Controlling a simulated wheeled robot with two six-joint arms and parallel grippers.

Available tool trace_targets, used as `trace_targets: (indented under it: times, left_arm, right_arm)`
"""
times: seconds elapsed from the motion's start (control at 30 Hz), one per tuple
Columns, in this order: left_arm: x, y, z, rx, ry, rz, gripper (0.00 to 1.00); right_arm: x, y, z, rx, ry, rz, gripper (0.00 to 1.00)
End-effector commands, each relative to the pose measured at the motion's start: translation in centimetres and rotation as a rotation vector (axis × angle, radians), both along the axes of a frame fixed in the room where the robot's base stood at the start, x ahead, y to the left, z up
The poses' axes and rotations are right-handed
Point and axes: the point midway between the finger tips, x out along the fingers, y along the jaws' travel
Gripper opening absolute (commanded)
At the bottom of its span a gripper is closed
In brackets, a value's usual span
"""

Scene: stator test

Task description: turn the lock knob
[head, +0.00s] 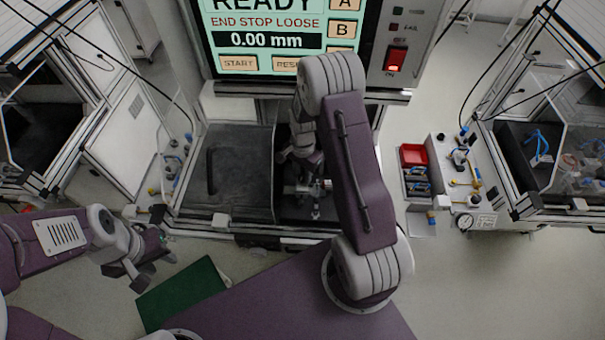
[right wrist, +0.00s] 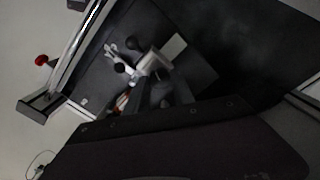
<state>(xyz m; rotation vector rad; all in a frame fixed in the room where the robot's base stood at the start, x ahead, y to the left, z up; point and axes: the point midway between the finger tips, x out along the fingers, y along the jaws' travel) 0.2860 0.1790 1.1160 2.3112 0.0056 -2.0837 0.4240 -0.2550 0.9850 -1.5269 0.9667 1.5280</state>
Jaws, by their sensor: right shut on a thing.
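The test machine's open bay (head: 290,212) holds a small silver fixture (head: 312,188). It also shows in the right wrist view as a pale metal part (right wrist: 152,62) with black round knobs (right wrist: 121,68) beside it. My right gripper (head: 308,180) is down in the bay at this fixture, partly hidden by my own arm. It is shut on a small part there, which appears to be the lock knob; the grip itself is dark and mostly hidden. My left gripper (head: 140,278) hangs away from the machine at lower left, holding nothing that I can see; its finger gap is unclear.
The screen (head: 268,38) above the bay reads READY, END STOP LOOSE, 0.00 mm. A dark cover with a handle (head: 235,175) lies left of the bay. A lit red switch (head: 396,58) is right of the screen. A red bin (head: 413,154) stands at right; a green mat (head: 185,293) lies below.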

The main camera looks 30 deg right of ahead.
Motion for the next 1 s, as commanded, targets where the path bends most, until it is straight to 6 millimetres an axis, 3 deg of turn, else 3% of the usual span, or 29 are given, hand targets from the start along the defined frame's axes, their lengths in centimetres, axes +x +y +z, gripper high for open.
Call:
trace_targets:
  times: [0.5, 1.0]
  left_arm:
    - [-0.01, 0.01, -0.24, 0.000, 0.000, 0.000, 0.36]
    - [0.00, 0.00, -0.26, 0.000, 0.000, 0.000, 0.36]
  right_arm:
    - [0.07, -0.05, 0.05, -0.001, -0.004, -0.313, 0.00]
    - [0.08, -0.05, 0.07, -0.001, -0.004, -0.371, 0.00]
